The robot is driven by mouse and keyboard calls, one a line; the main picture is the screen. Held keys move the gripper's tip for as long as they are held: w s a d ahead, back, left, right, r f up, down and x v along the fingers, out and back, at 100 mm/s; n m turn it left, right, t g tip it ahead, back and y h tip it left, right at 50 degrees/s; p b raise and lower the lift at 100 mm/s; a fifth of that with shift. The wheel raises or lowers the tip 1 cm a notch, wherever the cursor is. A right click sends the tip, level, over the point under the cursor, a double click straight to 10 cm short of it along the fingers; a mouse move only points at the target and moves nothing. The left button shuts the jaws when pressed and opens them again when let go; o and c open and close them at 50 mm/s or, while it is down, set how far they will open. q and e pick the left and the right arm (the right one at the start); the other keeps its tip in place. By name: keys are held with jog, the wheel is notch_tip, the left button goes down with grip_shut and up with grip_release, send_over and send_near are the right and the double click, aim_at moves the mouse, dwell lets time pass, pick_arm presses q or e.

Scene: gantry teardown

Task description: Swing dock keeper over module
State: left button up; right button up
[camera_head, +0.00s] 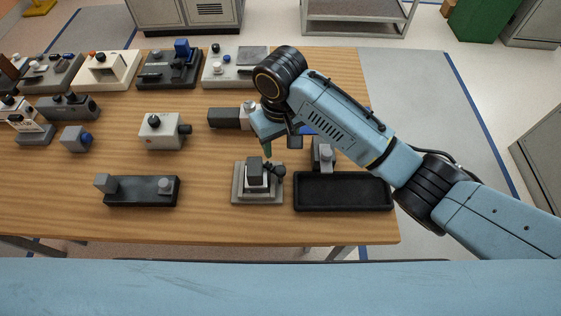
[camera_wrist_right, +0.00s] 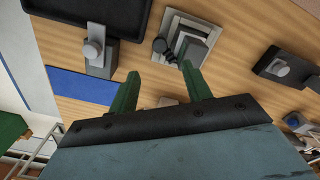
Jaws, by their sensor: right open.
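The dock (camera_head: 238,196) is a pale grey stepped square base near the table's front edge. A grey block, the module (camera_head: 255,175), stands in it. A small black knobbed part, apparently the keeper (camera_head: 277,170), sits beside the module, on its right in the head view. In the right wrist view, the dock (camera_wrist_right: 178,20), the module (camera_wrist_right: 193,48) and the keeper (camera_wrist_right: 160,46) show beyond the fingertips; the keeper is beside the module. My right gripper (camera_head: 268,150) is just behind the dock. Its green fingers (camera_wrist_right: 160,70) are apart, with nothing between them. My left gripper is not in view.
A black tray (camera_head: 343,205) lies right of the dock, with a grey clamp-like part (camera_head: 323,153) behind it. A black base with grey posts (camera_head: 142,196) stands to the left. Several devices line the back and left. Bare wood lies between the left base and the dock.

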aim_at(280, 169)
notch_tip(280, 169, down, 10)
jog(key=shift+r+b, duration=0.1)
jog(key=shift+b, duration=0.65)
jog(key=shift+f, duration=0.55)
jog(key=c, duration=1)
jog(key=shift+r+n+p, duration=0.25)
jog(key=shift+n+p, duration=0.95)
jog(key=shift+p, duration=0.05)
jog(key=shift+f+n+p, duration=0.2)
jog(key=shift+n+p, duration=0.3)
jog(key=shift+n, duration=0.7)
jog(key=o, duration=1)
